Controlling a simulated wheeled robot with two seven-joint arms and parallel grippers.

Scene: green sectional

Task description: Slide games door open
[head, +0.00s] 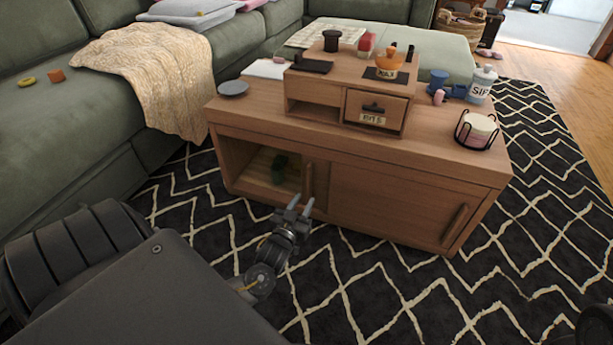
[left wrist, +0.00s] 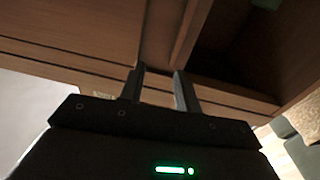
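The low wooden cabinet (head: 265,132) has a sliding front. Its left bay (head: 254,165) is open, with a small dark green object (head: 279,168) inside. A vertical handle (head: 308,182) stands at the right edge of this opening. A wide door panel (head: 385,200) with its own slanted handle (head: 455,226) covers the right part. I read no games label on the front. My left gripper (head: 299,202) is open, just in front of the left handle's lower end. In the left wrist view its two fingers (left wrist: 159,88) are apart, pointing at the front beside the dark opening (left wrist: 235,50). Contact is unclear.
The green sofa (head: 60,125) borders the left. Patterned rug (head: 400,290) is clear in front.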

